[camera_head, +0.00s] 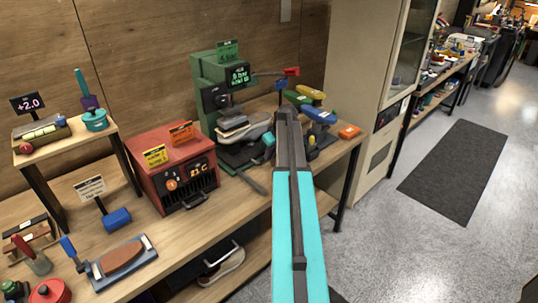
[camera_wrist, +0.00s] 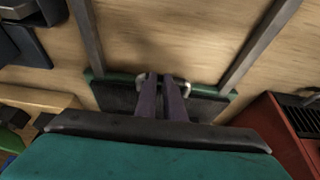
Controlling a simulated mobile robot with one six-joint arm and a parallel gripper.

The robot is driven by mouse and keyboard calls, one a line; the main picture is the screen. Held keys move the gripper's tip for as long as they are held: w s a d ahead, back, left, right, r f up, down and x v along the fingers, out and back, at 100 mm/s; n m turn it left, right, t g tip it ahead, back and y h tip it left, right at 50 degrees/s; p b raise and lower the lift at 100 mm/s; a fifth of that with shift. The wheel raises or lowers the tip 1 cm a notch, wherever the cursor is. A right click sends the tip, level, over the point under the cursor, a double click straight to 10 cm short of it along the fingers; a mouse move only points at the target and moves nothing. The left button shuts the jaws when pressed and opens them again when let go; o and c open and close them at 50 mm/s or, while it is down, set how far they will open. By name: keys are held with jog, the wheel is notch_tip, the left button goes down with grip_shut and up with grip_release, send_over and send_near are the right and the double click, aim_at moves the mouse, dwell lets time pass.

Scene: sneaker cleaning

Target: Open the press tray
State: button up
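The green press (camera_head: 222,90) stands against the wall in the head view, with a lit display on its head. A shoe (camera_head: 245,130) shows in its opening. In the wrist view, a dark flat tray (camera_wrist: 115,97) with green edging carries a pale metal handle (camera_wrist: 184,84). The two dark purple fingers of my gripper (camera_wrist: 161,78) reach over the tray to the handle, close together with a narrow gap. Whether they grip or only overlap the handle is unclear. In the head view my arm hides the gripper.
A red oven-like box (camera_head: 172,168) stands left of the press. Two grey bars (camera_wrist: 262,40) run outward from the tray over the wood. A cabinet (camera_head: 372,75) stands beyond the bench.

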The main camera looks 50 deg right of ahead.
jog(key=o, duration=1.7)
jog(key=shift+w+a+f, duration=0.15)
jog(key=shift+a+f, duration=0.15)
jog(key=shift+a, duration=0.3)
jog(key=shift+w, duration=0.1)
jog(key=shift+d+r, duration=0.15)
jog(key=shift+s+r, duration=0.3)
jog(key=shift+r, duration=0.15)
jog(key=shift+b+v, duration=1.45)
jog(key=shift+v, duration=4.85)
